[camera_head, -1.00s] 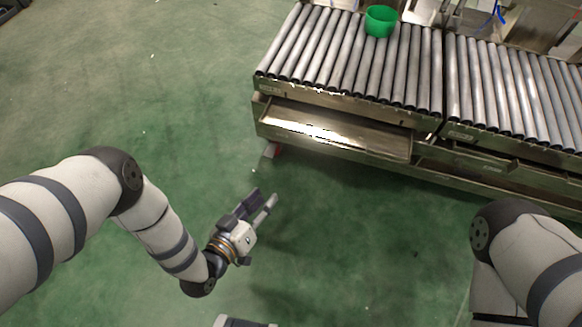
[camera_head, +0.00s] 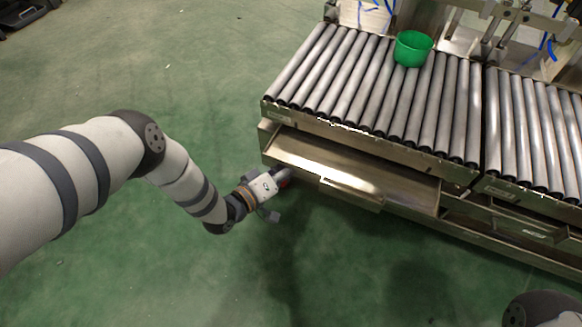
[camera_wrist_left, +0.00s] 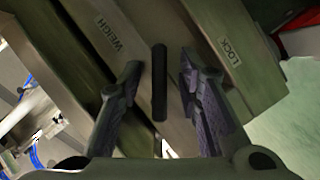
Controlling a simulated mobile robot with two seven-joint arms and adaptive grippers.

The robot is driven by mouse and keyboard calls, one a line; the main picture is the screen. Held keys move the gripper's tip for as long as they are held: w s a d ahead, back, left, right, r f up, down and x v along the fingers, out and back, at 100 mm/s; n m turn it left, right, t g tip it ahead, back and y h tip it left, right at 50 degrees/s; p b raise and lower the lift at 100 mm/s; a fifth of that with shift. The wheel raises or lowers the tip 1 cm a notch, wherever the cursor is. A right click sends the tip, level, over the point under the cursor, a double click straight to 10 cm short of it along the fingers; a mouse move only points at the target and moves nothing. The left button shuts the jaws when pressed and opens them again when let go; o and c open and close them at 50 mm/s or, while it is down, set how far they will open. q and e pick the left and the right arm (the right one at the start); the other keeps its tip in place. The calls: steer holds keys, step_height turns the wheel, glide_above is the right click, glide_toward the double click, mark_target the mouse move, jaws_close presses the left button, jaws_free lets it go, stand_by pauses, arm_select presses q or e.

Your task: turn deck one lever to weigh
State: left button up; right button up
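In the left wrist view a dark, narrow lever (camera_wrist_left: 159,82) stands between a WEIGH label (camera_wrist_left: 108,33) on the left and a LOCK label (camera_wrist_left: 230,50) on the right. My left gripper (camera_wrist_left: 158,80) is open, with one finger on each side of the lever. Gaps show between the lever and both fingers. In the head view my left gripper (camera_head: 284,180) is at the lower left corner of the near roller deck (camera_head: 355,85); its fingertips and the lever are hard to make out there. My right gripper is out of view.
A green bowl (camera_head: 413,48) sits on the deck's rollers. An open metal drawer (camera_head: 350,172) lies under the deck, just right of my left gripper. A second roller deck (camera_head: 540,130) adjoins on the right. The green floor (camera_head: 100,270) is clear in front.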

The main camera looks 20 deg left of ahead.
arm_select(q)
jaws_close()
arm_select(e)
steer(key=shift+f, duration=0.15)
arm_select(q)
steer(key=shift+d+r+n+t+h+b, duration=0.1)
steer(key=shift+r+n+t+h+b, duration=0.2)
steer(key=shift+n+b, duration=0.65)
steer(key=shift+d+r+n+t+h+b, duration=0.1)
steer(key=shift+r+n+t+h+b, duration=0.2)
steer(key=shift+n+b, duration=0.6)
steer(key=shift+d+r+n+t+h+b, duration=0.1)
steer(key=shift+r+n+t+h+b, duration=0.2)
steer(key=shift+n+b, duration=0.6)
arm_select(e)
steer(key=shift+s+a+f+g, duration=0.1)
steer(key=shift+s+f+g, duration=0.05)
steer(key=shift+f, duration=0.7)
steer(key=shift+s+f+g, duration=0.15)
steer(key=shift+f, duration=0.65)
arm_select(q)
steer(key=shift+n, duration=0.25)
